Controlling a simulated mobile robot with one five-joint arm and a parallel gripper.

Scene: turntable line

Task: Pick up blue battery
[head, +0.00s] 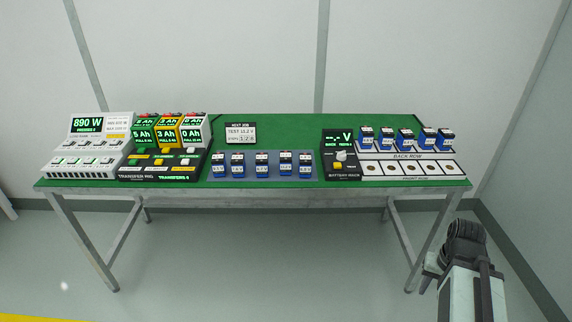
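Several blue batteries (262,165) with pale labels and dark tops stand upright in a row on a grey-blue strip (249,173) at the table's front middle. Several more blue batteries (405,139) stand in the back row of the rack at the right. My gripper (434,266) is at the lower right, in front of the table's right end and apart from all the batteries. Its fingers are small and partly hidden by my arm, so I cannot tell if it is open.
The green-topped table (290,129) holds a white load bank (80,155) at left, a black transfer unit (160,172) with coloured packs, a job sign (240,133), and a black tester (342,172) beside the rack's empty front holes (410,169). Floor in front is clear.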

